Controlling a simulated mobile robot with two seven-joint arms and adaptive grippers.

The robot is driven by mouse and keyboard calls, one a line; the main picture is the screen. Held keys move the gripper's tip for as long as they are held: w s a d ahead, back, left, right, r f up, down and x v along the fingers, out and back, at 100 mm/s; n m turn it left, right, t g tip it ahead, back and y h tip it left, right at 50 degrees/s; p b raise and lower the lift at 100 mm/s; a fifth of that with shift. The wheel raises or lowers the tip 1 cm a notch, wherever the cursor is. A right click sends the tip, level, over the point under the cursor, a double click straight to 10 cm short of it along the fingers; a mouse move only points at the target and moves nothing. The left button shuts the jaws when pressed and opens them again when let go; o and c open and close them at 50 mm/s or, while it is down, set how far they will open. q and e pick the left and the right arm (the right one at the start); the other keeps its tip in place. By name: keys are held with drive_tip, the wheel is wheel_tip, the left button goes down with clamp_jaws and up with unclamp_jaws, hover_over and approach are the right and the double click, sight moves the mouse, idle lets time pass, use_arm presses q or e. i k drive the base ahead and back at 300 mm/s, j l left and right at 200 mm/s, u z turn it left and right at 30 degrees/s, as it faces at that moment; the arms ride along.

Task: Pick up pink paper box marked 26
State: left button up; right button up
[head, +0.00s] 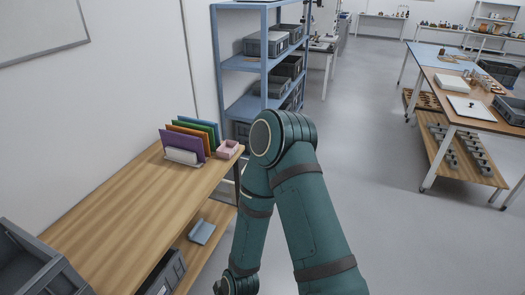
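The pink box (228,149) sits on the wooden bench (115,210), near its far right corner and just right of a rack of coloured folders. It looks open-topped and small. No number can be read on it at this size. One of my green arms fills the middle of the head view, with its bent joint just right of the box and apart from it in the picture. Neither of my grippers shows.
Coloured folders (190,138) stand upright beside the box. A grey crate (35,262) is at the near left. Blue shelving (265,62) with grey bins stands behind the bench. A worktable (459,88) is at the right. The floor (385,200) between is clear.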

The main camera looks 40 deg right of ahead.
sight(228, 150)
drive_tip(key=z, duration=0.85)
drive_tip(key=u, duration=0.65)
drive_tip(key=i+l+u, duration=0.1)
drive_tip(key=u, duration=0.3)
drive_tip(key=l+u, duration=0.5)
drive_tip(key=u, duration=0.25)
drive_tip(key=l+u, duration=0.3)
drive_tip(key=l, duration=0.15)
drive_tip(key=l+u, duration=0.35)
drive_tip(key=l, duration=0.15)
drive_tip(key=k+l+u, duration=0.1)
drive_tip(key=l, duration=0.2)
drive_tip(key=k+l+u, duration=0.15)
drive_tip(key=l, duration=0.15)
drive_tip(key=l+u, duration=0.1)
drive_tip(key=l, duration=0.2)
drive_tip(key=k+l, duration=0.15)
drive_tip(key=l, duration=0.2)
drive_tip(key=k+l+u, duration=0.1)
drive_tip(key=l, duration=0.3)
drive_tip(key=k+l, duration=0.2)
drive_tip(key=l, duration=0.15)
drive_tip(key=k+l, duration=0.2)
drive_tip(key=l, duration=0.15)
drive_tip(key=k+l+u, duration=0.1)
drive_tip(key=l, duration=0.3)
drive_tip(key=k, duration=0.05)
